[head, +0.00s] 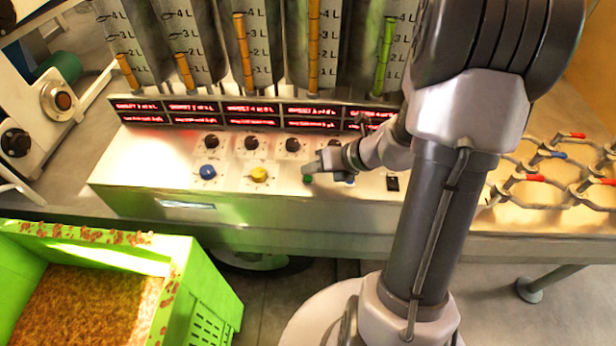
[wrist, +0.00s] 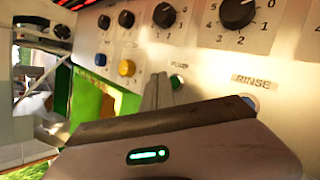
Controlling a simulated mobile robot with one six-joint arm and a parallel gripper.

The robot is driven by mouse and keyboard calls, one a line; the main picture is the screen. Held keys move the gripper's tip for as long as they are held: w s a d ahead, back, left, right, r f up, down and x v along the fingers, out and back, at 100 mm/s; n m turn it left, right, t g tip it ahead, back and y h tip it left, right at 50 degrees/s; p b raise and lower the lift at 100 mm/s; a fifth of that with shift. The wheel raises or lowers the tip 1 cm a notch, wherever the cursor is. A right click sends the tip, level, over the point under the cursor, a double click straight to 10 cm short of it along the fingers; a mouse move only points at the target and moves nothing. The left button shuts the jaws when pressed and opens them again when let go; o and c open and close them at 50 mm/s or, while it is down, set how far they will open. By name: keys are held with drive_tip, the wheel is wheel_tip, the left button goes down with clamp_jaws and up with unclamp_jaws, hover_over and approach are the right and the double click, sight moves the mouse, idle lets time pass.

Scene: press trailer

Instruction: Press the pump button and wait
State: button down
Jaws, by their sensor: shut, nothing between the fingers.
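The pump button (head: 308,179) is a small green button on the sloped metal panel (head: 130,165), just below my fingertips in the head view. In the wrist view the green button (wrist: 177,82) shows under the PUMP label, just right of my fingers. My gripper (head: 312,168) is shut and empty, with its tips close to the panel by the button. It also shows in the wrist view (wrist: 158,90). I cannot tell whether the fingertips touch the button or whether it is pressed in.
A blue knob (head: 208,172) and a yellow knob (head: 259,174) sit left of the button, below several black knobs. Red displays (head: 250,110) and level tubes stand behind. A RINSE label (wrist: 255,78) is to the right. A green crate (head: 205,290) stands at lower left.

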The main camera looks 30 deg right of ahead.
drive_tip(key=shift+f, duration=0.4)
drive_tip(key=shift+f+b, duration=0.4)
drive_tip(key=shift+b, duration=0.15)
drive_tip(key=shift+r, duration=0.1)
idle(0.4)
drive_tip(key=shift+r+p, duration=0.7)
drive_tip(key=shift+p, duration=0.15)
wheel_tip(320, 180, up, 5)
drive_tip(key=p, duration=0.4)
drive_tip(key=shift+p, duration=0.4)
drive_tip(key=shift+r, duration=0.1)
wheel_tip(320, 180, up, 10)
drive_tip(key=p, duration=1)
hover_over(312, 180)
drive_tip(key=shift+w, duration=0.1)
